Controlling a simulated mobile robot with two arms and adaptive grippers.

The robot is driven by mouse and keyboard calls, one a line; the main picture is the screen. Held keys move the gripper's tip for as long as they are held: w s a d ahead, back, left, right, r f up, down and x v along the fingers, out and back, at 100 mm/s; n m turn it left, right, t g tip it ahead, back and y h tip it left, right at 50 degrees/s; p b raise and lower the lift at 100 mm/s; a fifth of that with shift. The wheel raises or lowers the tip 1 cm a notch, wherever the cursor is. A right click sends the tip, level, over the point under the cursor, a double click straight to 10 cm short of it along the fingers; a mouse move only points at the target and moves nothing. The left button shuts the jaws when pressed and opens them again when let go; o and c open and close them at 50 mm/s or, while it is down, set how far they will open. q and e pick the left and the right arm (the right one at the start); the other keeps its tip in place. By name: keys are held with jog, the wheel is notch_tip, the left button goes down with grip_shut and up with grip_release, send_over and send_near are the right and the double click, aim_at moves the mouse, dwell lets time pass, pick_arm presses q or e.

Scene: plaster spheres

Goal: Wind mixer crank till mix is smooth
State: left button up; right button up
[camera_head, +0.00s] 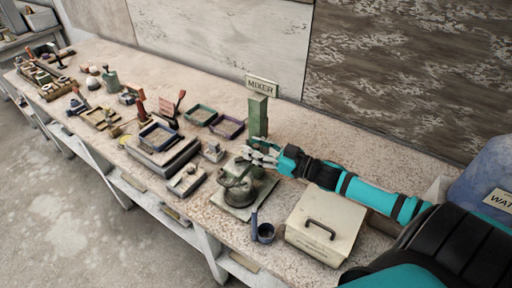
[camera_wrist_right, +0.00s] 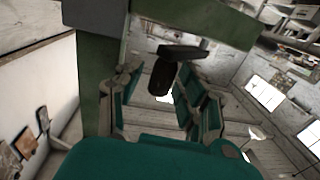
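The mixer stands on the long bench, with a green column (camera_head: 258,116) under a MIXER sign (camera_head: 262,86) and a dark metal bowl (camera_head: 236,188) on a base plate. My right gripper (camera_head: 262,157) reaches in from the right, just above the bowl and in front of the column. In the right wrist view, a dark crank handle (camera_wrist_right: 160,77) hangs from a short flat arm between the spread fingers of my right gripper (camera_wrist_right: 158,92). Gaps show on both sides of the handle. The mix inside the bowl cannot be made out. My left gripper is not in view.
A lidded cream box (camera_head: 325,224) stands right of the mixer, below my right arm. A small blue cup (camera_head: 265,233) is near the bench's front edge. Trays (camera_head: 225,126) and tools crowd the bench to the left. A blue water container (camera_head: 488,180) is at far right.

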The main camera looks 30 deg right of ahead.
grip_shut()
jog(key=shift+w+r, duration=0.1)
jog(key=shift+w, duration=0.1)
dwell(1.5)
jog(key=shift+o, duration=1.1)
grip_release()
jog(key=shift+s+d, duration=0.3)
jog(key=shift+w+a, duration=0.1)
jog(key=shift+a, duration=0.15)
jog(key=v, duration=1.2)
